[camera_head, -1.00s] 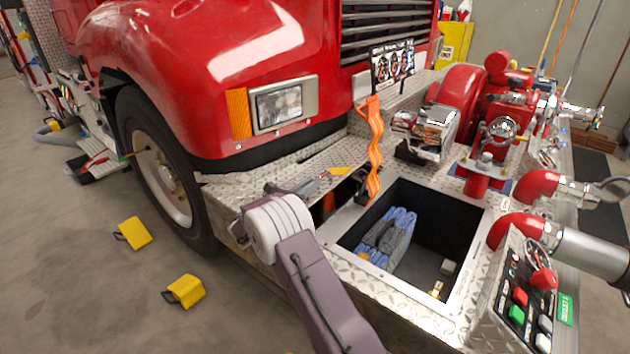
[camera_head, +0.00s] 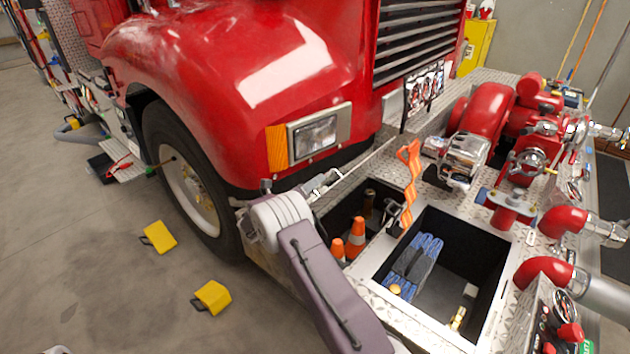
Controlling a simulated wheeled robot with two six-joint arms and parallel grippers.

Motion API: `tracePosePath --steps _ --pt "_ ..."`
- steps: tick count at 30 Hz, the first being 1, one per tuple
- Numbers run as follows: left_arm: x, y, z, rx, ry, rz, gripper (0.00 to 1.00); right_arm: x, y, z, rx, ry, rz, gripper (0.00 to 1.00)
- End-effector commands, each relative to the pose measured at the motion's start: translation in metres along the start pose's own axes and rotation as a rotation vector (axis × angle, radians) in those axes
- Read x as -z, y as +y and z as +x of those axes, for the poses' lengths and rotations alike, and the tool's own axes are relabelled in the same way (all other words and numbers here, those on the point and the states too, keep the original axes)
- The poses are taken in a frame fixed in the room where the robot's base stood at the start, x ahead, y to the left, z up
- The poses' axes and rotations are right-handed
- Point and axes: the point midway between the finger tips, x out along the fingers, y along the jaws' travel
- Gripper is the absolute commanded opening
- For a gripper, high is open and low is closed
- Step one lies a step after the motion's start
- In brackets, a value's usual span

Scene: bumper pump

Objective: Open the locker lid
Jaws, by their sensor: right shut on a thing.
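The locker lid (camera_head: 352,178) is a diamond-plate panel beside the truck's front bumper. It is raised at a steep tilt and shows nearly edge-on. My right gripper (camera_head: 328,183) is shut on the lid at its near left end. Under the lid, the locker compartment (camera_head: 350,212) is open to view, with two orange cones (camera_head: 355,238) and a dark cylinder inside. My arm hides part of the locker's near side. My left gripper is not in view.
An orange strap (camera_head: 410,185) stands at the locker's right side. To its right is an open bin with a blue-grey hose bundle (camera_head: 412,265). Red pump pipes (camera_head: 490,120) crowd the right. Yellow chocks (camera_head: 160,237) lie on the floor at left.

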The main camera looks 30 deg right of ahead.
Motion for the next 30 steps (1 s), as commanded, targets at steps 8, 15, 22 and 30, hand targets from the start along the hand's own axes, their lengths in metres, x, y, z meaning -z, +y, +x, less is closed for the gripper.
tracePosePath --steps 8,15,22,30 --pt "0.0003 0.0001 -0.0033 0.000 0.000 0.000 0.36 0.0009 0.0016 -0.0008 -0.005 0.003 -0.001 0.00" --pt "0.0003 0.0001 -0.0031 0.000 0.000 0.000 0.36 0.0016 0.0024 -0.0010 -0.007 0.003 -0.001 0.00" --pt "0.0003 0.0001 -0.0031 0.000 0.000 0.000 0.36 0.0013 0.0020 -0.0010 -0.006 0.003 -0.002 0.33" --pt "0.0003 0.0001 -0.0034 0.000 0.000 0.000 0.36 0.0006 0.0007 -0.0005 -0.003 0.003 0.000 0.33"
